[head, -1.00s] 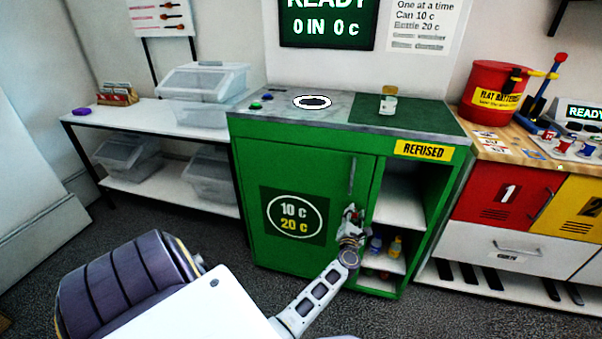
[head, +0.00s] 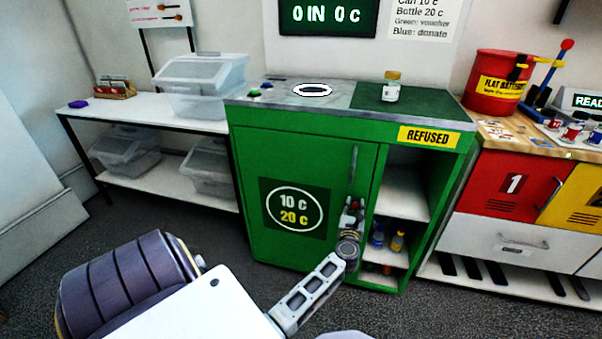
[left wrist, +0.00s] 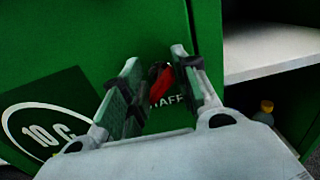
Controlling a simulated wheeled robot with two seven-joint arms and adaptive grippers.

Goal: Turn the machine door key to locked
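The green machine's door (head: 300,160) is closed and carries a round "10 c 20 c" sign. A small red key (left wrist: 160,85) shows in the left wrist view low on the door near its right edge, with a partly hidden white label behind it. Its exact turn angle is hard to tell. My left gripper (head: 353,205) is at the door's lower right. In the left wrist view its two fingers (left wrist: 156,62) are apart, one on each side of the key, with visible gaps. My right gripper is not in view.
The door's vertical handle (head: 354,168) is above my left gripper. Open shelves (head: 402,190) with small bottles are right of the door, under a "REFUSED" label (head: 428,136). A jar (head: 391,88) stands on the machine's top. A white bench (head: 130,112) with clear bins is left.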

